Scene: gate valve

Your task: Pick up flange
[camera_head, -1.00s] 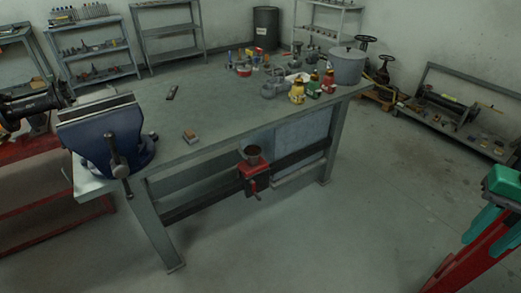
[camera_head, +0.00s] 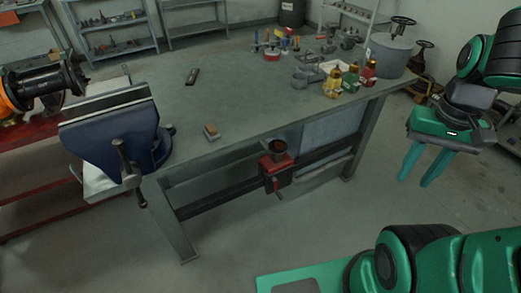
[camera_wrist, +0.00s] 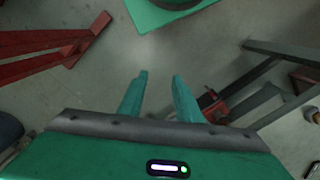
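My gripper (camera_head: 416,178) is open and empty at the right of the head view, to the right of the workbench and apart from it. Its two teal fingers point down. In the wrist view the fingers (camera_wrist: 160,76) are spread with bare floor between them. I cannot identify the flange for certain. A dark part with round flanged ends (camera_head: 42,82) lies at the far left, beyond the vise. Grey metal parts (camera_head: 306,79) sit on the bench's far right, too small to tell apart.
A grey workbench (camera_head: 235,95) carries a blue vise (camera_head: 115,130), a small block (camera_head: 211,132), bottles (camera_head: 333,83) and a grey pot (camera_head: 391,55). A red device (camera_head: 276,172) hangs at its front. Shelves stand behind.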

